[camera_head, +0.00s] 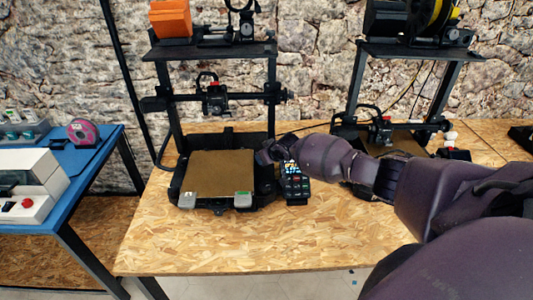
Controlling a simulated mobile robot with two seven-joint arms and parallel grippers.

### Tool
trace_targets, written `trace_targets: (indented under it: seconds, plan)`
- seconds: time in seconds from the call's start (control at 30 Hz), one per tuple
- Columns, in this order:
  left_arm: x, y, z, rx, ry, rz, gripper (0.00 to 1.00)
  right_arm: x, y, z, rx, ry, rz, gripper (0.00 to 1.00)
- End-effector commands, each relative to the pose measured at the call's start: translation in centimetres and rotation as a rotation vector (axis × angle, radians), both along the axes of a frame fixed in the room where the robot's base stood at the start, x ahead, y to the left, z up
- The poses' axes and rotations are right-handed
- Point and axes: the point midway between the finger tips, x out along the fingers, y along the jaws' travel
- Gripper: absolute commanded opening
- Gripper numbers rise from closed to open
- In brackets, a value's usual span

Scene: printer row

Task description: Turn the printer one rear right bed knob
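A black-framed 3D printer (272,112) stands on the left part of the wooden table. Its tan bed plate (218,178) lies low in front of the frame. A pale knob-like part shows at the bed's front left corner, and a greenish one at its front right. My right arm comes in from the right, and my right gripper (265,156) is at the bed's rear right corner. The rear right knob is hidden there by the gripper and bed. The fingers are too small and dark to tell whether they are open or shut. My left gripper is not in view.
A control box with a lit screen (293,182) stands right of the bed, just below my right forearm. A second printer (352,88) stands behind my arm. A blue table (84,172) with a white machine is at left. The wooden table's front (235,250) is clear.

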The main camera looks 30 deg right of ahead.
Motion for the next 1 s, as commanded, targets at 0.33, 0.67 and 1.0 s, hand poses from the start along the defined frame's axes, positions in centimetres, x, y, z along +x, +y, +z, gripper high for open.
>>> trace_targets:
  seconds: [0.33, 0.67, 1.0]
  plan:
    - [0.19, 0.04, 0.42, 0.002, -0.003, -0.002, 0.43, -0.07, -0.04, -0.14, -0.001, 0.002, -0.013, 0.16]
    - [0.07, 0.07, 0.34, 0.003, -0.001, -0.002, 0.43, -0.06, -0.03, -0.12, 0.0, 0.002, -0.013, 0.62]
    - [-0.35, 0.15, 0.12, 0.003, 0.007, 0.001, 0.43, 0.01, 0.17, -0.01, 0.002, -0.001, -0.011, 0.65]
